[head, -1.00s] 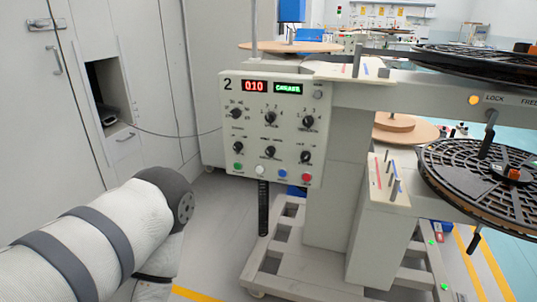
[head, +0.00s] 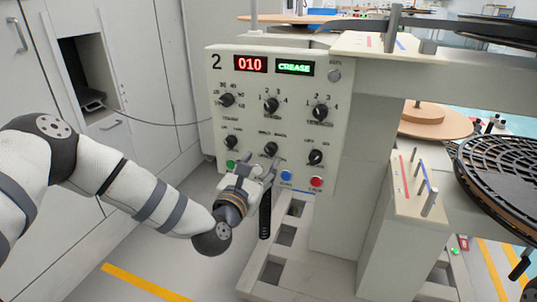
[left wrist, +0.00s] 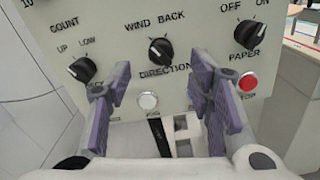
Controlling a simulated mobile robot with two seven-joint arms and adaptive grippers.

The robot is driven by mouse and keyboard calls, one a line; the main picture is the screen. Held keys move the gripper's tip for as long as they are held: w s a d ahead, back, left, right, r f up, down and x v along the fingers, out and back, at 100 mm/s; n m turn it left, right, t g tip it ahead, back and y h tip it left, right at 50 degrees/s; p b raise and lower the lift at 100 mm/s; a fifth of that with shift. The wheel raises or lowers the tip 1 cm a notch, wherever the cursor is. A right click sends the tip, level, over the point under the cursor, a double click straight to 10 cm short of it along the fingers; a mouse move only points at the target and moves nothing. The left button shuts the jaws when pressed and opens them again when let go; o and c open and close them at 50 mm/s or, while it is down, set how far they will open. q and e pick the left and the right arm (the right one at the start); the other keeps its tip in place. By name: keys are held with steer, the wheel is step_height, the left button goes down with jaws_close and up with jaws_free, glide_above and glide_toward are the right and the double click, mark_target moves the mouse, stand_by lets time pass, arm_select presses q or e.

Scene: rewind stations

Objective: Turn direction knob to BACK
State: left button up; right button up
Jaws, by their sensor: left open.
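The direction knob (head: 271,149) is a black knob in the middle of the lower row on the white control panel (head: 240,125). In the left wrist view the knob (left wrist: 161,51) sits between the printed words WIND and BACK, above the word DIRECTION. Its pointer is too small for me to be sure of its setting. My left gripper (head: 256,170) is open and empty just in front of the panel's lower edge. In the left wrist view its fingers (left wrist: 160,95) stand apart, below and to either side of the knob, not gripping it. My right gripper is out of view.
The count knob (left wrist: 82,69) and paper knob (left wrist: 248,32) flank the direction knob. A white button (left wrist: 148,101) and a red button (left wrist: 248,82) lie close to the fingers. A reel (head: 495,175) and pegs stand at right, cabinets (head: 130,60) at left.

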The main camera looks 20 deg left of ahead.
mark_target(268, 152)
arm_select(q)
steer(key=w, duration=0.6)
steer(key=shift+w+d+f, duration=0.1)
steer(key=shift+w+d, duration=0.05)
steer(key=shift+w, duration=0.2)
jaws_close()
steer(key=m, duration=0.5)
steer(key=shift+m+b, duration=0.3)
steer(key=shift+b, duration=0.05)
steer(key=m, duration=0.6)
steer(key=shift+f+m, duration=0.1)
steer(key=shift+m, duration=0.2)
jaws_free()
